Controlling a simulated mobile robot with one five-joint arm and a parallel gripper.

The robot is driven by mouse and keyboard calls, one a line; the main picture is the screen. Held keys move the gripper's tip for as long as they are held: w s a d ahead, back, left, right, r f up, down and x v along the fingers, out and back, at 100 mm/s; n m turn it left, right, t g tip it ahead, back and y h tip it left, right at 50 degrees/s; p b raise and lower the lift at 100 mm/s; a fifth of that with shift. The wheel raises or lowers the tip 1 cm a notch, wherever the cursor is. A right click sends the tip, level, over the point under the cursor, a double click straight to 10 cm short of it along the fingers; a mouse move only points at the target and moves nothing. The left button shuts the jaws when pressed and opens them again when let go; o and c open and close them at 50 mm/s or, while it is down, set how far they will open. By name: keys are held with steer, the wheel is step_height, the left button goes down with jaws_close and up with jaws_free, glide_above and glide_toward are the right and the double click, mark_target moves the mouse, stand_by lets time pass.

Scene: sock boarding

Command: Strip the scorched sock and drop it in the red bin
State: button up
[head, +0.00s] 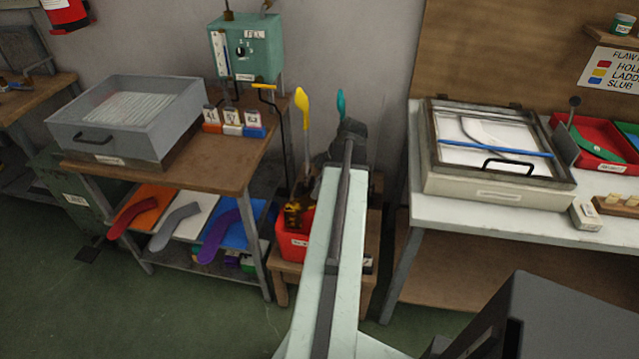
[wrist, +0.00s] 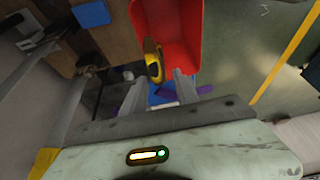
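The red bin (head: 293,247) stands on a low wooden stand left of my arm in the head view. The scorched sock, dark with yellow patches (head: 299,212), shows at the bin's top, partly inside it. In the wrist view the bin (wrist: 182,22) is at the top, and the yellow and black sock (wrist: 154,62) shows at its left side, just beyond my fingertips. My gripper (wrist: 160,84) has its two fingers apart with a clear gap, and no finger visibly clamps the sock. In the head view my arm hides the gripper.
A yellow form (head: 302,108) and a teal form (head: 341,103) stand behind the bin. A workbench with a grey box (head: 125,115) is at left, with coloured socks on its lower shelf. A white table (head: 455,222) with a framed lightbox is at right. Green floor lies open in front.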

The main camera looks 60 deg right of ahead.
steer(key=shift+r, duration=0.1)
steer(key=a+p+v, duration=0.1)
steer(key=p+v, duration=0.6)
steer(key=shift+d+r, duration=0.3)
steer(key=shift+d, duration=0.25)
steer(key=shift+s, duration=0.1)
stand_by(0.4)
